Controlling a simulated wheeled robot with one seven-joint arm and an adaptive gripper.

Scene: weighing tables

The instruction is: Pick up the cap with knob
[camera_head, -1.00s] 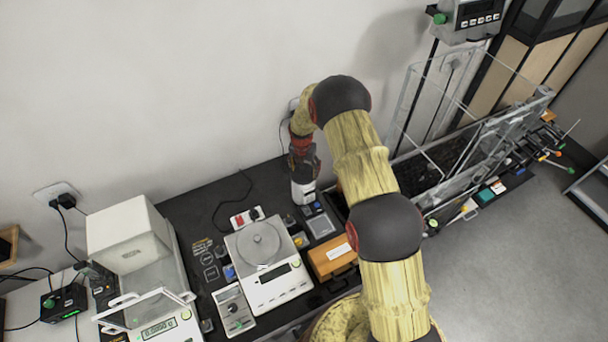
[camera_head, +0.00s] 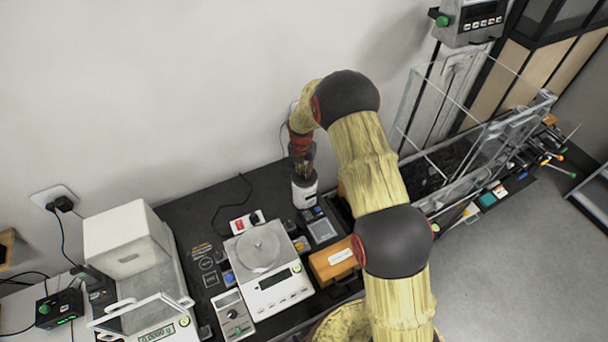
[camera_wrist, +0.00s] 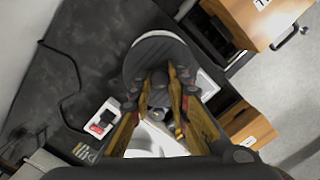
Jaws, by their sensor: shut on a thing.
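My gripper (camera_head: 303,165) hangs at the end of my arm over a small white device (camera_head: 304,195) near the back wall. In the wrist view my gripper (camera_wrist: 161,85) has its two fingers closed in on a small dark knob-like part. A round dark grey disc with a paler rim (camera_wrist: 152,42) shows just beyond the fingertips; I take it to be the cap with knob. The fingers hide part of it. I cannot tell whether the cap touches the white device. In the head view the cap is too small and hidden to make out.
A balance with a round pan (camera_head: 259,247) stands left of the white device. A wooden box (camera_head: 333,259) is in front of it. A power strip with a red switch (camera_head: 243,222) and its cable lie behind the balance. A glass-walled case (camera_head: 440,165) stands to the right.

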